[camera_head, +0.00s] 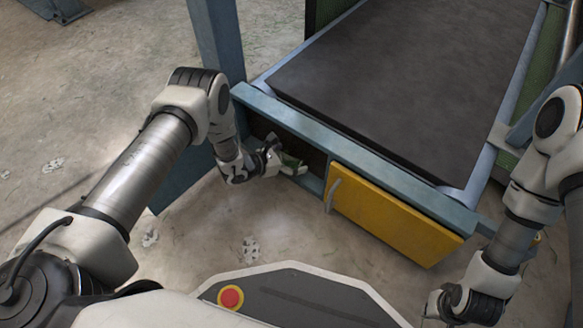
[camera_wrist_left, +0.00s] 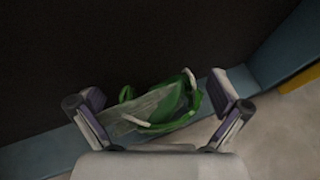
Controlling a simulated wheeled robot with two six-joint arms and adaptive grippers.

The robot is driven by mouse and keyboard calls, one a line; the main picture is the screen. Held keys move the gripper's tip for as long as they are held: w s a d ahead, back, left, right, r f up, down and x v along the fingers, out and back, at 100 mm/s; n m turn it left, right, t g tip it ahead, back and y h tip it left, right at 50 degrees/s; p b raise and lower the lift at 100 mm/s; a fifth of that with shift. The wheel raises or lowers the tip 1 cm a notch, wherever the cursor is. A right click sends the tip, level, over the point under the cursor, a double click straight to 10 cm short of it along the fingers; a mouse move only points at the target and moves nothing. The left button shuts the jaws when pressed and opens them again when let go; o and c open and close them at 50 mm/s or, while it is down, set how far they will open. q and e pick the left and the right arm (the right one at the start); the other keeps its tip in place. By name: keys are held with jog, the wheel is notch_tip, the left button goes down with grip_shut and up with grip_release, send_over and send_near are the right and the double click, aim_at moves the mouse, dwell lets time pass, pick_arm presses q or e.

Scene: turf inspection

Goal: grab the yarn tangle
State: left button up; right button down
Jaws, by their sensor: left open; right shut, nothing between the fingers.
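The yarn tangle (camera_wrist_left: 181,101) shows in the left wrist view as green loops with pale ends and a greyish, see-through-looking patch. It lies at the front edge of a dark open compartment. A bit of green (camera_head: 292,162) shows at the same place in the head view, partly hidden by my gripper. My left gripper (camera_wrist_left: 163,112) is open, with one finger on each side of the tangle; I cannot tell whether they touch it. In the head view the left gripper (camera_head: 272,158) is at the compartment opening. My right gripper (camera_head: 438,304) is shut and empty at the lower right.
The compartment (camera_head: 312,158) sits under a blue-framed bench with a dark top (camera_head: 400,75). The concrete floor (camera_head: 80,130) at left is mostly clear.

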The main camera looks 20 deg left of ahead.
pick_arm(q)
jog(key=shift+w+d+f, duration=0.35)
jog(key=shift+d+f, duration=0.05)
jog(key=shift+f, duration=0.05)
jog(key=shift+r, duration=0.2)
jog(key=c, duration=0.9)
